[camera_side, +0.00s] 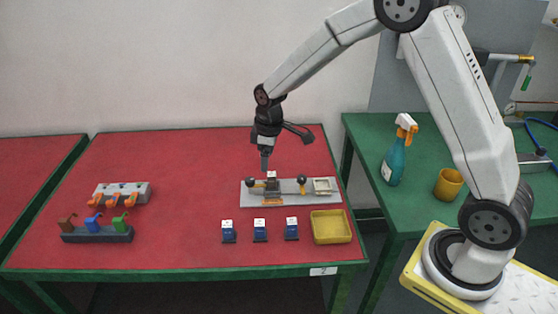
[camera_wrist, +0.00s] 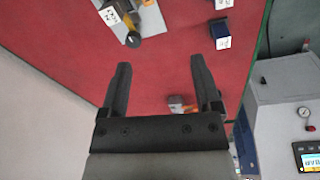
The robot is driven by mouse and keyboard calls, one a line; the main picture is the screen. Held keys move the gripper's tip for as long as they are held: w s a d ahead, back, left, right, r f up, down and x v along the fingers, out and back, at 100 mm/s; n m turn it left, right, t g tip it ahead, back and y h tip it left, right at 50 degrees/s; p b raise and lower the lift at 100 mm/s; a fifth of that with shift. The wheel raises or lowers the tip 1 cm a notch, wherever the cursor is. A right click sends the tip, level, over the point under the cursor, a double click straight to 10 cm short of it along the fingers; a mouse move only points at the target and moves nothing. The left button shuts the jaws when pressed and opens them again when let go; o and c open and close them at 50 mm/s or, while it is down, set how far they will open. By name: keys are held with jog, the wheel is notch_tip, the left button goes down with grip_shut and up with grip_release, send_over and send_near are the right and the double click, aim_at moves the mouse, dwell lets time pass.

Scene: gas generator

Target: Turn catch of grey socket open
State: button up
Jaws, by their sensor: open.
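In the side view, a light grey plate (camera_side: 290,199) lies on the red table with black round knobs, a pale frame at its right end and a small orange part (camera_side: 256,198) at its left. A dark block with a white top (camera_side: 271,175) stands on it. My gripper (camera_side: 265,168) points down above the plate's left part, apart from it. The wrist view shows my open, empty gripper (camera_wrist: 156,62) over bare red surface. A grey piece with a black knob (camera_wrist: 132,40) and orange part is at its top left. I cannot tell which part is the catch.
A grey block with several orange parts (camera_side: 120,200) and a dark rack (camera_side: 95,235) with brown, blue and green pieces stand left. Blue blocks (camera_side: 260,234) and a yellow tray (camera_side: 331,239) lie in front. A spray bottle (camera_side: 394,160) stands on the green table (camera_side: 362,130).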

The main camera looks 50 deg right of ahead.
aim_at(250, 179)
jog(key=w+f+n, duration=0.1)
jog(key=w+f, duration=0.1)
jog(key=w, duration=0.1)
jog(key=w+d+f+n, duration=0.1)
jog(key=w+f+n, duration=0.1)
jog(key=w, duration=0.1)
jog(key=w+d+f+n+g, duration=0.1)
jog(key=w+f, duration=0.1)
jog(key=w, duration=0.1)
jog(key=shift+w+f+n, duration=0.1)
jog(key=shift+w+n, duration=0.2)
jog(key=shift+w, duration=0.05)
jog(key=shift+f, duration=3.9)
grip_shut()
